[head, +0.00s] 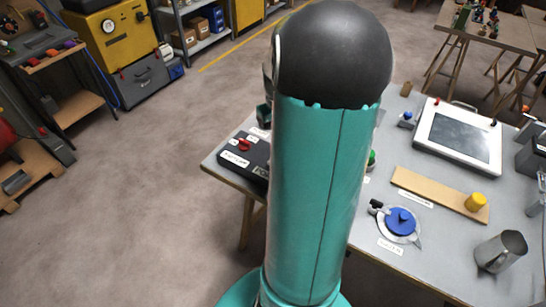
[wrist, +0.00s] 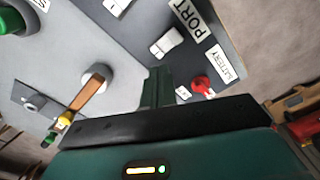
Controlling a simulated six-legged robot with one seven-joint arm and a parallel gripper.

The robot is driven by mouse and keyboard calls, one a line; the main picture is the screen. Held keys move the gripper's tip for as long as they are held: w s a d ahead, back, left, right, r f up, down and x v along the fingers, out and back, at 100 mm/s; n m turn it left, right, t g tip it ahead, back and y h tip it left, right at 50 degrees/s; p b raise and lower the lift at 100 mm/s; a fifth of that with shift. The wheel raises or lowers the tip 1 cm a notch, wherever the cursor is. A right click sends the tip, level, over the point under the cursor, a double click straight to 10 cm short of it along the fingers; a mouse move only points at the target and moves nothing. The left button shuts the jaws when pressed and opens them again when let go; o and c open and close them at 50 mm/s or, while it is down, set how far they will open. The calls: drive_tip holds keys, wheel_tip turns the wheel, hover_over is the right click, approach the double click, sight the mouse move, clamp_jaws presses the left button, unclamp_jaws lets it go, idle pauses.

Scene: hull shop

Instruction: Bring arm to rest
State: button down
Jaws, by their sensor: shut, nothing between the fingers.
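In the head view my teal arm with its black rounded top stands upright across the middle and hides part of the table behind it. My gripper cannot be made out clearly there. In the wrist view my gripper (wrist: 158,88) shows as dark green fingers, shut together and empty. The fingers are over or near the edge of a dark panel (wrist: 222,40) with PORT and BATTERY labels and a red knob (wrist: 203,84). I cannot tell the height of the gap. In the head view a black box (head: 235,156) with a red part lies at the table's left corner.
The grey table (head: 350,250) holds a framed screen (head: 458,137), a wooden board (head: 430,191) with a yellow cylinder (head: 476,201), a blue-topped round fitting (head: 402,221) and a metal jug (head: 500,251). The floor (head: 140,200) on the left is clear before a yellow cabinet (head: 108,40).

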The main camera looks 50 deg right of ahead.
idle(0.3)
drive_tip(key=w+a+r+n+t+h, duration=0.15)
drive_tip(key=a+r, duration=0.35)
drive_tip(key=a, duration=0.5)
drive_tip(key=w+a+r+n+t+h, duration=0.1)
drive_tip(key=w+a+r, duration=0.3)
drive_tip(key=a, duration=0.5)
drive_tip(key=s+a+r+n+t+y, duration=0.1)
drive_tip(key=s+a, duration=0.3)
drive_tip(key=a, duration=0.4)
drive_tip(key=s+a+r+n+t+y, duration=0.1)
drive_tip(key=s+a+r, duration=0.3)
drive_tip(key=a, duration=0.5)
drive_tip(key=shift+s+t, duration=0.15)
drive_tip(key=shift+t, duration=0.4)
